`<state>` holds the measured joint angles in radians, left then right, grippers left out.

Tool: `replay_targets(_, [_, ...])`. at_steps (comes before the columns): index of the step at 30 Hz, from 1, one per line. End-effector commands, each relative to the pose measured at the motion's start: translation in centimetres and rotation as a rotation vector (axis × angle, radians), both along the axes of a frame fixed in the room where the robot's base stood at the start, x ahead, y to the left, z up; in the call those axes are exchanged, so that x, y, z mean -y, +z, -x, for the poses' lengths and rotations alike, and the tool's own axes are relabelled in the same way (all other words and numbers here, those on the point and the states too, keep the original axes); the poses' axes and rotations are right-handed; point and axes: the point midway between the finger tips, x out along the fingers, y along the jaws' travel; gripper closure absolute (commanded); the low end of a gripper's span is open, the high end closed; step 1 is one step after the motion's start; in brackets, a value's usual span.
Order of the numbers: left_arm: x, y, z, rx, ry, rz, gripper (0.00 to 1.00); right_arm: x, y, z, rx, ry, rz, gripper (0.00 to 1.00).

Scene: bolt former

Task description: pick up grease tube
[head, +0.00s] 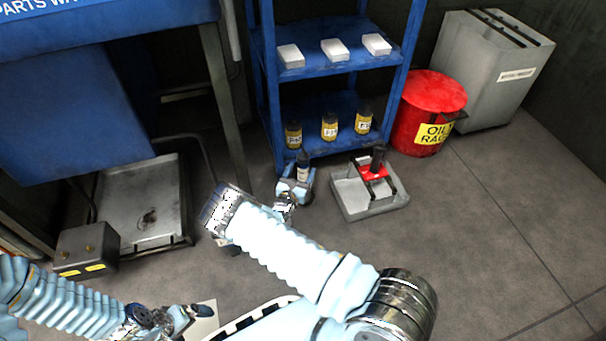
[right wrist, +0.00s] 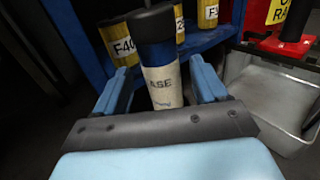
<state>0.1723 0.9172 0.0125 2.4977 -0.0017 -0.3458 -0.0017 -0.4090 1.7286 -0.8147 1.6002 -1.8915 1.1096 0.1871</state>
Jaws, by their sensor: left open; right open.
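The grease tube (head: 303,170) is blue with a black cap and a white label. My right gripper (head: 296,187) is open, with one blue finger on each side of the tube. The right gripper's fingers (right wrist: 165,84) show gaps to the tube, and its lower end is hidden behind the gripper body. My left gripper (head: 196,311) is open and empty at the lower left, far from the tube.
Behind the tube, a blue shelf rack (head: 330,75) holds yellow bottles (head: 329,127) and white boxes (head: 334,49). A grey tray (head: 372,208) with a red-and-black item stands to the right, near a red oily-rag bin (head: 425,112). Floor at the right is clear.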

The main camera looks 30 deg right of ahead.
Motion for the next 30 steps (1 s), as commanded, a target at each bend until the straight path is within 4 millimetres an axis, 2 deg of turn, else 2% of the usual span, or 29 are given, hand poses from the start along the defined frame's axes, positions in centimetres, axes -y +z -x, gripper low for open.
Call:
replay_targets(3, [0.0, -0.9, 0.0, 0.002, 0.001, 0.0, 0.0, 1.7, -0.5, -1.1, 0.001, -0.003, 0.0, 0.28])
replay_targets(7, [0.0, -1.1, -0.1, 0.002, 0.002, 0.0, 0.0, 3.0, -0.4, -2.3, 0.002, -0.004, -0.001, 0.28])
replay_targets(14, [0.0, -1.1, -0.1, 0.002, 0.002, 0.0, 0.0, 3.2, -0.2, -2.5, 0.0, -0.002, -0.001, 0.3])
replay_targets(27, [0.0, -1.0, -0.1, 0.002, 0.002, 0.0, 0.0, 3.1, -0.2, -2.5, -0.001, -0.002, -0.001, 0.97])
replay_targets(28, [0.0, -1.0, -0.1, 0.002, 0.002, 0.0, 0.0, 3.1, -0.2, -2.5, -0.001, -0.002, -0.001, 1.0])
replay_targets(30, [0.0, -1.0, -0.1, 0.003, 0.001, 0.0, 0.0, 3.1, -0.1, -2.5, 0.001, -0.002, 0.0, 1.0])
